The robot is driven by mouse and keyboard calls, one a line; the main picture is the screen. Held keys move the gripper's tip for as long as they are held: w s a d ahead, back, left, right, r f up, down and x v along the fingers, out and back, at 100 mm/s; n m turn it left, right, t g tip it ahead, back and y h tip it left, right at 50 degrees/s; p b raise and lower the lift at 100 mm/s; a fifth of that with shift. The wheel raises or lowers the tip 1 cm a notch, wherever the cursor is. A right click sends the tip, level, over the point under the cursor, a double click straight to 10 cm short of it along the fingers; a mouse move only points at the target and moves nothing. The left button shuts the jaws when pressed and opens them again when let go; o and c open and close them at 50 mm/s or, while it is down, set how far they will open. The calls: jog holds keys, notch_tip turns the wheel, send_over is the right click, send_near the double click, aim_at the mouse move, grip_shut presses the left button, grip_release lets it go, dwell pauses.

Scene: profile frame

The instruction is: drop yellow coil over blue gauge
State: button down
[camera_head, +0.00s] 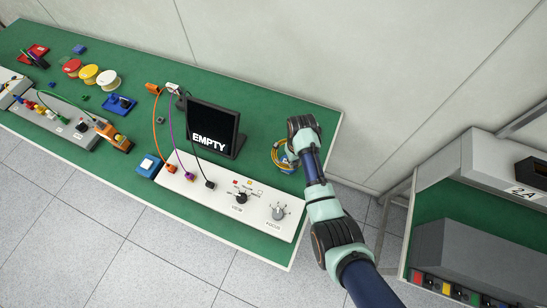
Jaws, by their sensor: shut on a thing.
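A yellow coil (276,160) shows as a thin ring at the right end of the green table, partly covered by my arm. My gripper (289,155) is at the coil and shut on it; its fingertips are mostly hidden behind my wrist. A little blue shows within the ring, but I cannot tell whether it is the blue gauge. I cannot tell whether the coil is around or above anything, or touching the table.
A black screen reading EMPTY (212,130) stands left of my gripper. A white control panel (225,200) with knobs and cables lies along the front edge. Spools (89,74), a blue tray (120,104) and a blue box (149,165) are further left. A wall rises behind.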

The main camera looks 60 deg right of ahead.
jog(key=shift+s, duration=0.25)
jog(key=shift+s+a+r+p, duration=0.1)
jog(key=shift+s+p, duration=0.05)
jog(key=shift+p, duration=0.25)
jog(key=shift+s+f, duration=0.1)
jog(key=shift+f, duration=0.1)
jog(key=shift+f+b, duration=1.9)
jog(key=shift+f, duration=0.7)
jog(key=shift+f, duration=0.8)
jog(key=c, duration=1)
grip_release()
